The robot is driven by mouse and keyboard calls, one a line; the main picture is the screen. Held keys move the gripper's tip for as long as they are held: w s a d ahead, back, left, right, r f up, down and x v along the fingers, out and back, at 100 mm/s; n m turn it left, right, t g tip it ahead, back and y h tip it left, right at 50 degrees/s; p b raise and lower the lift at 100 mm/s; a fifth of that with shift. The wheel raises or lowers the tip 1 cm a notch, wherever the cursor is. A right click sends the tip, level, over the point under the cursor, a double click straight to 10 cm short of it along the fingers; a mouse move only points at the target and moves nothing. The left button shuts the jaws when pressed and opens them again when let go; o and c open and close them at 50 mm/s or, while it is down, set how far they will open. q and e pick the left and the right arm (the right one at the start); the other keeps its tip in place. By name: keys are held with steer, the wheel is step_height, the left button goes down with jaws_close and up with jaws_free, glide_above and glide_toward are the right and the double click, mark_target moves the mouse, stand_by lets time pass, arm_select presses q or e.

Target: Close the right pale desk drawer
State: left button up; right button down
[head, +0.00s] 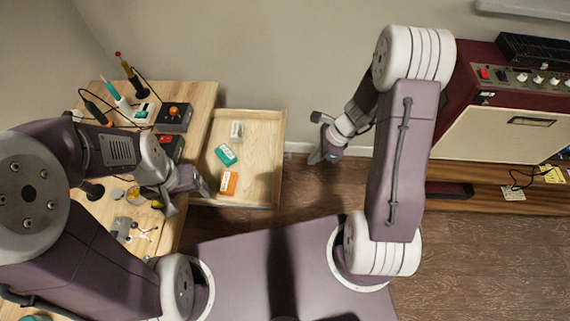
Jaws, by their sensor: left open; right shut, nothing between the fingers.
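The pale wooden drawer (261,128) stands pulled out from the right side of the pale wooden desk (200,96). Inside it lie a whitish box (237,130), a teal box (225,154) and an orange box (228,182). My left gripper (188,198) is open and empty, at the desk's right edge beside the drawer's near left corner. Its arm hides part of the desk. My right gripper (316,156) is shut and empty, pointing down to the right of the drawer's outer front, apart from it.
Soldering tools and a dark box (174,117) stand on the desk's far part. A dark red amplifier (453,85) sits on a low wooden shelf (475,180) at right. The wall runs close behind the drawer. Bare wood floor (320,190) lies between drawer and shelf.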

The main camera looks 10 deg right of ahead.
steer(key=w+a+f+b, duration=0.2)
steer(key=a+f+b, duration=0.2)
steer(key=a+f, duration=0.3)
steer(key=shift+x, duration=1.2)
steer(key=shift+w, duration=0.1)
